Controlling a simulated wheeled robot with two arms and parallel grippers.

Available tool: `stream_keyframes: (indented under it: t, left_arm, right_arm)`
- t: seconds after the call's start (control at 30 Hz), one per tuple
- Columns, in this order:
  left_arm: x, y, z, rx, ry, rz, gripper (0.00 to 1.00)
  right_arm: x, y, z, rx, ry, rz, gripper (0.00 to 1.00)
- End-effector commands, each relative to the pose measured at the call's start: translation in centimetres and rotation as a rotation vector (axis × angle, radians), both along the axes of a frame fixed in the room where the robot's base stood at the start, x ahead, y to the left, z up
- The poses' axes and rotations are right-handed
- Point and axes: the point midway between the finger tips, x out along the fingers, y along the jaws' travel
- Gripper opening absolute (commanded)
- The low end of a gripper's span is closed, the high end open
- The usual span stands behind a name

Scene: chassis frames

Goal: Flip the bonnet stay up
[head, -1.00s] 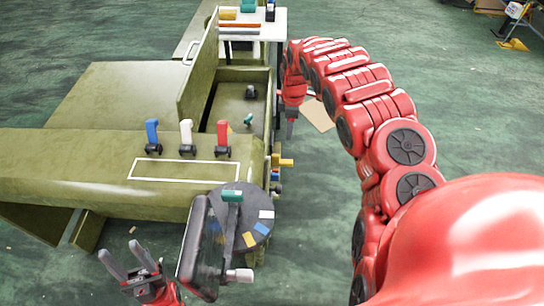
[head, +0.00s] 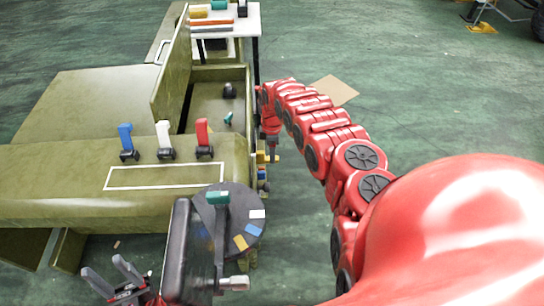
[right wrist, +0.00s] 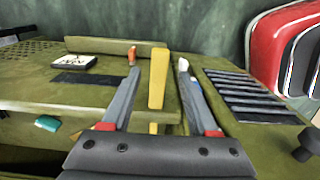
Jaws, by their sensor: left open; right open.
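A yellow bar (right wrist: 158,80), which I take to be the bonnet stay, shows upright between the two fingers of my right gripper (right wrist: 158,72) in the right wrist view. The gripper is open, one finger on each side, with visible gaps to the bar. In the head view my right gripper (head: 272,148) points down at the right side of the olive-green chassis (head: 60,150), beside a small yellow piece (head: 262,157). My left gripper (head: 116,278) is open and empty in front of the chassis, low in the picture.
Blue (head: 125,135), white (head: 163,133) and red (head: 202,132) levers stand on the chassis. A dark disc (head: 245,212) and a black panel (head: 176,250) are at its near right. A white-topped table (head: 252,20) stands behind. Floor to the right is mostly clear.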

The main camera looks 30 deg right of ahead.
Motion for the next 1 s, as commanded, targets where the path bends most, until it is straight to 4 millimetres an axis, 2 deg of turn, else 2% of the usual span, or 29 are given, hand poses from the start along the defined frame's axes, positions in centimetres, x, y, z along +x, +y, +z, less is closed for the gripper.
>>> stream_keyframes:
  t: [0.03,0.2,0.67,0.9,1.0]
  left_arm:
    - [0.0,0.0,-0.3,0.000,0.000,0.000,0.50]
    - [0.0,0.0,-0.8,0.000,0.000,0.000,0.50]
    - [0.0,0.0,-0.9,0.000,0.000,0.000,0.50]
    - [0.0,0.0,-0.9,0.000,0.000,0.000,0.50]
    - [0.0,0.0,-0.9,0.000,0.000,0.000,0.50]
  right_arm:
    - [0.0,0.1,-0.9,0.000,-0.001,0.001,0.60]
    - [0.2,0.1,-2.4,0.001,-0.004,0.000,0.60]
    - [0.1,0.0,-3.0,-0.001,-0.003,0.000,0.58]
    - [0.1,0.0,-3.0,-0.001,-0.003,-0.001,0.15]
    - [0.1,0.0,-3.0,-0.001,-0.003,-0.001,0.00]
